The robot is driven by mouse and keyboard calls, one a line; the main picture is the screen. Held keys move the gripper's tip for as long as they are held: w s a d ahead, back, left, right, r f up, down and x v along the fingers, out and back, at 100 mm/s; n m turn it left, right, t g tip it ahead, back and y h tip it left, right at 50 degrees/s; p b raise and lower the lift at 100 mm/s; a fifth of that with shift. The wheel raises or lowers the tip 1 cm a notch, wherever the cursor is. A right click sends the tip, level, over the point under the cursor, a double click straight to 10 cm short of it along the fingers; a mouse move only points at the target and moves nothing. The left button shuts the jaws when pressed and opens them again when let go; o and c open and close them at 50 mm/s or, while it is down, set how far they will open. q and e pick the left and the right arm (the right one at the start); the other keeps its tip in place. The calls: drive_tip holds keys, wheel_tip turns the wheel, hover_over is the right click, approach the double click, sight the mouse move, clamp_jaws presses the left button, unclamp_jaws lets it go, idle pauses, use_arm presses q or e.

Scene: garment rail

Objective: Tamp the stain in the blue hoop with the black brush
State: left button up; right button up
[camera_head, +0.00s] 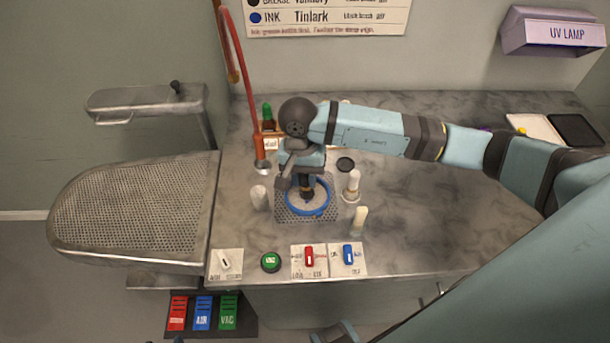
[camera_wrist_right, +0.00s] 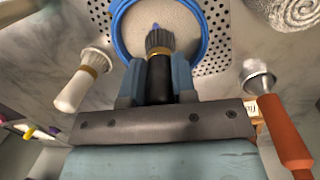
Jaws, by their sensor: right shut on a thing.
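The blue hoop (camera_head: 310,214) lies on a perforated plate on the counter, with pale cloth inside it. It also shows in the right wrist view (camera_wrist_right: 117,28). My right gripper (camera_head: 304,183) is above the hoop, shut on the black brush (camera_wrist_right: 159,78). The brush has a black handle, gold band and dark grey bristles pointing at the cloth. A small blue spot, apparently the stain (camera_wrist_right: 155,27), shows just beyond the bristle tips. I cannot tell whether the bristles touch the cloth. My left gripper is not in view.
An orange-handled tool (camera_head: 260,150) is behind left. Switches (camera_head: 309,258) line the front edge. A perforated board (camera_head: 140,210) is at left. The counter's right side is fairly clear.

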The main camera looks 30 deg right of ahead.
drive_tip(key=shift+f, duration=0.25)
drive_tip(key=shift+r, duration=0.1)
drive_tip(key=shift+r, duration=0.9)
drive_tip(key=shift+f+b, duration=0.9)
drive_tip(key=shift+f, duration=0.15)
drive_tip(key=shift+r, duration=0.1)
